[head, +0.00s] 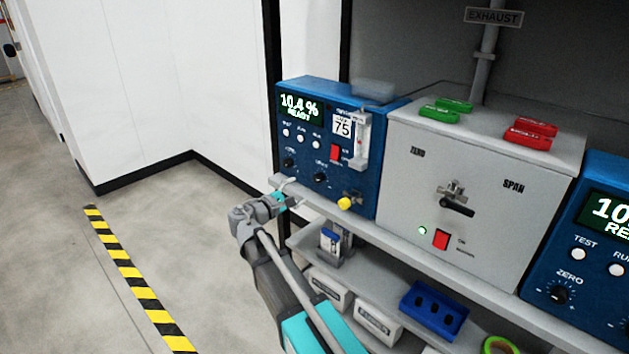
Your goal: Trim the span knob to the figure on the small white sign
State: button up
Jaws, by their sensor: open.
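The left blue analyser (330,200) stands on the bench with its display (299,107) reading 10.4 % READY. A small white sign (342,126) on its front reads 75, with smaller print above that I cannot make out. Two black knobs sit low on its face. The right one, apparently the span knob (320,178), has a label too small to read surely; the left knob (289,162) is beside it. My gripper (290,192) is open, by the bench edge, below and left of the span knob and apart from it. Its fingertips are small and partly unclear.
A yellow knob (344,204) and a flowmeter tube (363,140) project from the analyser. A grey box (480,180) with a black lever (457,207) stands right of it, then another blue analyser (590,260). A lower shelf holds a blue rack (434,307). Floor at left is clear.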

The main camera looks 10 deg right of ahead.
aim_at(316, 180)
jog(key=x, duration=0.9)
jog(key=shift+s, duration=0.1)
grip_shut()
jog(key=shift+m, duration=2.2)
jog(key=shift+f, duration=0.1)
grip_release()
